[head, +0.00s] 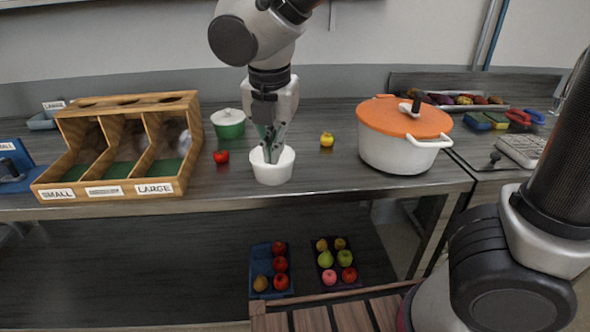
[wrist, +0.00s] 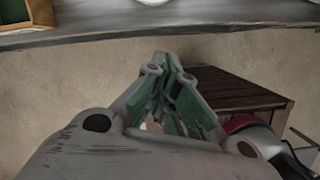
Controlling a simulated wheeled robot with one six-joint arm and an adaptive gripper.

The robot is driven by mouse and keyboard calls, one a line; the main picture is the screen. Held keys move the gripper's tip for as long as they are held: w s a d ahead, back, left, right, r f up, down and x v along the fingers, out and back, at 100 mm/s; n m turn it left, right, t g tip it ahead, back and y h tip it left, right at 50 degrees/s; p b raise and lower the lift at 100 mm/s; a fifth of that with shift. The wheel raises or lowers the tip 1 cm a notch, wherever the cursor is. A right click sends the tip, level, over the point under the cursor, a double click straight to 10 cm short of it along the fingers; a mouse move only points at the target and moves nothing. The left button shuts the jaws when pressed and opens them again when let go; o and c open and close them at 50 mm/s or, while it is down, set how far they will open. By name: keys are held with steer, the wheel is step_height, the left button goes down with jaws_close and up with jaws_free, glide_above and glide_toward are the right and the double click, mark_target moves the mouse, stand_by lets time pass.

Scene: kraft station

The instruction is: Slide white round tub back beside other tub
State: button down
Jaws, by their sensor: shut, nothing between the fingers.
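The white round tub (head: 272,172) stands open and upright near the front edge of the table, left of the orange-lidded pot. My gripper (head: 270,158) points down, and its fingertips overlap the tub's opening in the head view. I cannot tell whether they are inside it or in front of it. In the wrist view my gripper (wrist: 168,62) is shut and empty, seen against the floor. A white edge (wrist: 156,2) at the top there may be the tub. A green tub with a white lid (head: 228,124) stands further back, to the left.
A wooden divided bin (head: 190,140) is at left, a tomato (head: 221,156) and a yellow fruit (head: 327,140) flank the white tub, and a large pot (head: 388,152) stands at right. Fruit trays (head: 269,292) lie below. Table behind the tub looks clear.

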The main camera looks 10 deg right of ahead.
mark_target(274, 167)
steer(key=shift+w+d+f+n, duration=0.1)
steer(key=shift+w+f+n, duration=0.55)
steer(key=shift+w+f, duration=0.7)
steer(key=shift+w+a+f+n, duration=0.1)
steer(key=shift+w+f+n, duration=0.65)
steer(key=shift+f, duration=1.05)
steer(key=shift+w+d+f+n, duration=0.1)
steer(key=shift+w+f+n, duration=0.4)
steer(key=shift+w+f, duration=0.95)
steer(key=shift+s+f, duration=0.1)
steer(key=shift+s, duration=0.05)
